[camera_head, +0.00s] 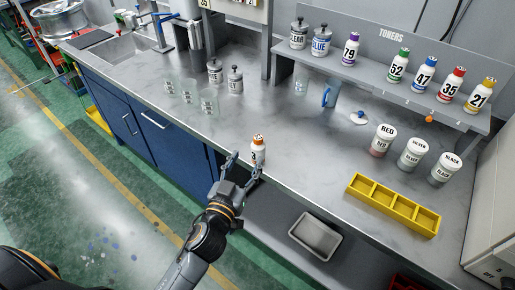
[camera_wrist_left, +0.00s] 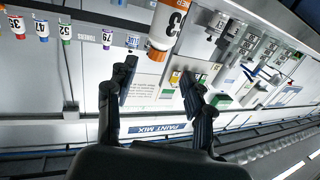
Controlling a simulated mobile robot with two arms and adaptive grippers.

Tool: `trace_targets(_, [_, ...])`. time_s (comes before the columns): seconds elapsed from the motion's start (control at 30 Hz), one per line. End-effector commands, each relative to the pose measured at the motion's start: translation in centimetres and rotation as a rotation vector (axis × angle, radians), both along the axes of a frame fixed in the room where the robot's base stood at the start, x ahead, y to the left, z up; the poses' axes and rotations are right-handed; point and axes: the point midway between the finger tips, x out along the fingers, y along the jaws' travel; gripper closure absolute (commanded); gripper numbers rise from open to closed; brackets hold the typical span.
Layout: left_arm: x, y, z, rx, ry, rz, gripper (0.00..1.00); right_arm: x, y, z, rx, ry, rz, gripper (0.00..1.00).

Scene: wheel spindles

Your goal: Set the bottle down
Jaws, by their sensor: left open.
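A small white bottle with an orange cap and an orange label band (camera_head: 258,150) appears upright at the front edge of the grey countertop (camera_head: 300,170). My left gripper (camera_head: 244,168) is at this edge, its two fingers spread, with the bottle just beyond and between the fingertips. In the left wrist view the bottle (camera_wrist_left: 166,28) shows at the top, ahead of my open fingers (camera_wrist_left: 160,80), with a gap visible on the finger side. Whether the bottle's base touches the counter is hard to tell. My right gripper is not in view.
A yellow divided tray (camera_head: 392,207) lies right of the bottle. Red, silver and black jars (camera_head: 412,152) stand behind it. Several toner bottles (camera_head: 424,75) line the raised shelf. Clear beakers (camera_head: 209,102) stand at left.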

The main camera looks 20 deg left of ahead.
Motion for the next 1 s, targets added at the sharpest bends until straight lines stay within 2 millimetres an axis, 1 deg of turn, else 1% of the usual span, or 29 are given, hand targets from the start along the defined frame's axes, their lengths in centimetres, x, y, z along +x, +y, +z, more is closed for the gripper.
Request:
trace_targets(0.03, [1.1, 0.0, 0.4, 0.002, -0.002, 0.000, 0.48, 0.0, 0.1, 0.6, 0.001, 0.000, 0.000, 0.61])
trace_targets(0.1, [2.2, -0.1, 0.3, 0.000, -0.001, 0.000, 0.48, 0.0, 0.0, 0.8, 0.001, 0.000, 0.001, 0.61])
trace_targets(0.2, [3.2, -0.1, 0.1, 0.001, 0.000, 0.000, 0.48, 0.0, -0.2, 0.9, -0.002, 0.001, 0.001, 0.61])
trace_targets(0.37, [4.2, -0.2, 0.2, 0.001, 0.001, 0.000, 0.48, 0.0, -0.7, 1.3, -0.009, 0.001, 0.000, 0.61])
trace_targets(0.57, [7.1, -0.5, 0.6, 0.002, 0.001, 0.000, 0.48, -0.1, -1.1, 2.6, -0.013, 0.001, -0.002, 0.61])
trace_targets(0.7, [8.6, -0.5, 0.3, 0.001, 0.001, 0.000, 0.48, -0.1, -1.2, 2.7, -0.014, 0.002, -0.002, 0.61])
trace_targets(0.8, [8.9, -0.5, 0.2, 0.000, 0.001, -0.001, 0.48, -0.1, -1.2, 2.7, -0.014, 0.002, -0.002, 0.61])
trace_targets(0.97, [8.9, -0.5, 0.1, 0.000, 0.002, 0.000, 0.48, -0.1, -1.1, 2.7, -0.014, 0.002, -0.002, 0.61])
trace_targets(1.0, [8.9, -0.5, 0.1, 0.000, 0.001, 0.000, 0.52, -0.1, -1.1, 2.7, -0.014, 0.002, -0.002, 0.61])
